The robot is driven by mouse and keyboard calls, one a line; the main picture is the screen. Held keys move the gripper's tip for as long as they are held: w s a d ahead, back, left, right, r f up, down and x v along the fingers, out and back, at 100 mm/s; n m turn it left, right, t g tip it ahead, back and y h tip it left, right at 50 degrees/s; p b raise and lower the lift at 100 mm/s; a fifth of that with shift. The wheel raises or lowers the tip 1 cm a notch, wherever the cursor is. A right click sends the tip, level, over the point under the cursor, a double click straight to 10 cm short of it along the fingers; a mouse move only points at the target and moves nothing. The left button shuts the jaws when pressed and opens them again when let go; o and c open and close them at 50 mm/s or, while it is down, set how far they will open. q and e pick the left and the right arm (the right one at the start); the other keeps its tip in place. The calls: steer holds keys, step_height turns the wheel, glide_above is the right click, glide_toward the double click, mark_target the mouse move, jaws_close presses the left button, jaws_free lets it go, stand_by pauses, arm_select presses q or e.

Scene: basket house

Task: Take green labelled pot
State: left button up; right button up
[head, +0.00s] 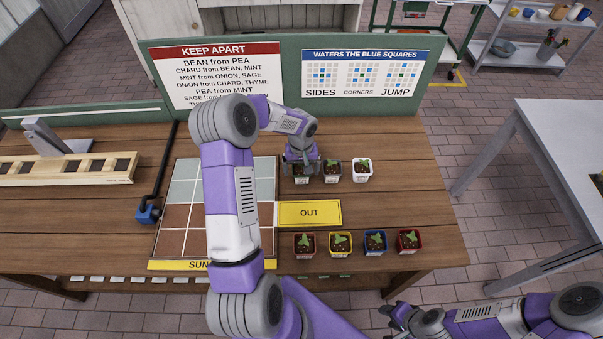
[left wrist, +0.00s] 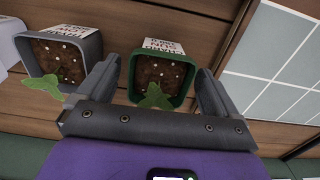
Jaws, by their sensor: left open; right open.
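The green labelled pot (left wrist: 187,101), with dark soil, a small seedling and a white label, sits between the two fingers of my left gripper (left wrist: 158,66) in the left wrist view. The fingers are open, one on each side of it, close to its walls. In the head view my left gripper (head: 302,164) points down over this pot (head: 301,180), at the left end of the back row, and partly hides it. My right gripper (head: 393,314) is open and empty at the bottom of the head view, away from the pots.
A grey pot (head: 333,177) stands close beside the green one, then a white pot (head: 362,176). Several coloured pots form a front row, including a yellow pot (head: 340,249). A yellow OUT sign (head: 310,213) lies between rows. A planting grid (head: 172,215) lies left.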

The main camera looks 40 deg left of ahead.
arm_select(q)
steer(key=c, duration=1.1)
